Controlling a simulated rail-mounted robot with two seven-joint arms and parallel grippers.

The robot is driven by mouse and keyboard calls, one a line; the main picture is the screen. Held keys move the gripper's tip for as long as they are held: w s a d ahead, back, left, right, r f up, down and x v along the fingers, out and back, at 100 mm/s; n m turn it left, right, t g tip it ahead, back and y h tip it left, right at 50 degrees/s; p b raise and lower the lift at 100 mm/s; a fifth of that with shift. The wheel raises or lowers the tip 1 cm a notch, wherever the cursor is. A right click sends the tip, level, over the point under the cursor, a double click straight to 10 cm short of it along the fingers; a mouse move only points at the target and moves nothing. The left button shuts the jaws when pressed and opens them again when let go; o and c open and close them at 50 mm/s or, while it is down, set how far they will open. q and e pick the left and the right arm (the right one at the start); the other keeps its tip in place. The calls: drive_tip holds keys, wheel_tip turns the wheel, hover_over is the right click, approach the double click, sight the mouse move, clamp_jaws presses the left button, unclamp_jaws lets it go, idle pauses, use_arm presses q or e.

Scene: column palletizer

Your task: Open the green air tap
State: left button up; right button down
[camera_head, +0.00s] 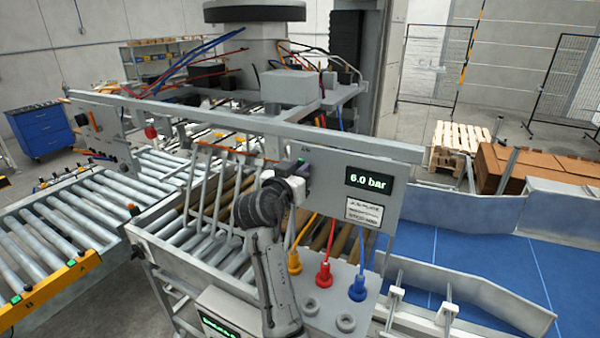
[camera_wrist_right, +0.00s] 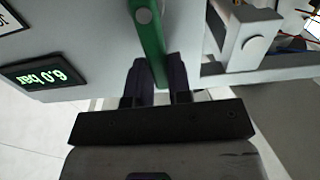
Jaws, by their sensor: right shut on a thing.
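The green air tap lever (camera_wrist_right: 150,40) shows in the right wrist view, with a round grey pivot at its upper end. My right gripper (camera_wrist_right: 156,82) has its two dark fingers on either side of the lever's free end and is shut on it. In the head view my right gripper (camera_head: 293,184) is at the grey panel (camera_head: 330,165), left of the pressure display (camera_head: 368,180), which reads 6.0 bar. My own wrist and gripper hide most of the tap there. My left gripper is not in view.
Yellow, red (camera_head: 324,275) and blue (camera_head: 358,288) hose plugs stand on a ledge below the panel. Roller conveyors (camera_head: 60,225) lie to the left. A grey beam (camera_head: 250,125) runs along the panel's top. A blue area with low grey walls lies at right.

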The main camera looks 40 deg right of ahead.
drive_tip(key=c, duration=1)
unclamp_jaws()
drive_tip(key=shift+c, duration=0.2)
drive_tip(key=b+v, duration=0.5)
drive_tip(key=v, duration=0.8)
drive_tip(key=shift+s+a+b, duration=0.15)
drive_tip(key=shift+a+b, duration=0.2)
